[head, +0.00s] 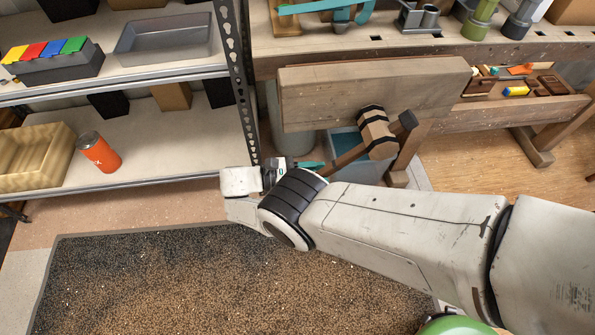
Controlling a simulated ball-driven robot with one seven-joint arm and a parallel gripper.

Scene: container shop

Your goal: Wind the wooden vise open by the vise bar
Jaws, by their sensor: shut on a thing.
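The wooden vise (370,95) is a thick plank jaw on the front of the workbench, with a wooden screw head (376,132) banded in black sticking out towards me. The vise bar (350,157) passes through this head at a slant, with a dark knob at its upper right end. My gripper (316,168) is shut on the bar's lower left end. My wrist partly hides the gripper and that end of the bar. A gap between the vise jaw and the bench edge cannot be made out clearly.
A metal shelf with an upright post (236,75) stands close left of the vise, holding an orange can (98,152), a wooden crate (35,157) and a grey tray (165,40). A blue bin (345,145) sits below the vise. A dark mat (200,285) covers the floor in front.

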